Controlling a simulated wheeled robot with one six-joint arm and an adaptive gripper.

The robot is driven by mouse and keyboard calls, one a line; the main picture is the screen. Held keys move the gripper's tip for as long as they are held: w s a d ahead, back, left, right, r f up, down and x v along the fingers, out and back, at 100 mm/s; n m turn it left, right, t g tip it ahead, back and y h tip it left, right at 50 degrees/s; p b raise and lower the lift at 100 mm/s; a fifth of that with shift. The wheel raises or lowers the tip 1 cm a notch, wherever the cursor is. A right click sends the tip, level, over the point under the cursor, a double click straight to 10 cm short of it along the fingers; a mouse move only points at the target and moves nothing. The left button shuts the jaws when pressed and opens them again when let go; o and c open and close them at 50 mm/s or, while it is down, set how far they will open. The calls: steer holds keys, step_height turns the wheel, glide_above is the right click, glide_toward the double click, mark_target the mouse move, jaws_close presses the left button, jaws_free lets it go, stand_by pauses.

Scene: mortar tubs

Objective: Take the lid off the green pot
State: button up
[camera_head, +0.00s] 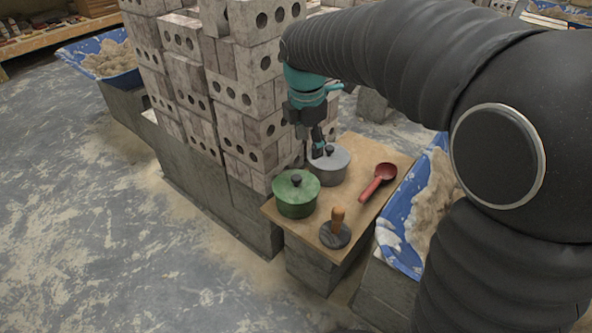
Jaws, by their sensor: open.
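The green pot (296,202) stands on a wooden board near its left edge. Its green lid (296,184) with a dark knob sits on top of it. My gripper (320,151) is open and points down at the grey pot (328,166), behind and to the right of the green pot. Its fingertips are close to the grey pot's lid knob; I cannot tell if they touch it. The gripper appears empty and is apart from the green pot.
On the board (352,197) are a red ladle (378,182) and a dark round tool with a wooden handle (335,234). A stacked brick wall (215,85) rises close behind and left. A blue mortar tub (399,245) stands at right. The floor at left is clear.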

mark_target(296, 177)
steer(key=w+a+f+n, duration=0.3)
steer(key=a+n, duration=0.1)
steer(key=shift+h, duration=0.3)
steer(key=f, duration=0.4)
steer(key=w+d+f+b, duration=0.1)
steer(key=f, duration=0.4)
steer(key=w+f, duration=0.1)
steer(key=f, duration=0.3)
steer(key=shift+w+d+f, duration=0.1)
steer(key=shift+d+f, duration=0.05)
steer(key=shift+f, duration=0.15)
steer(key=shift+c, duration=0.2)
jaws_close()
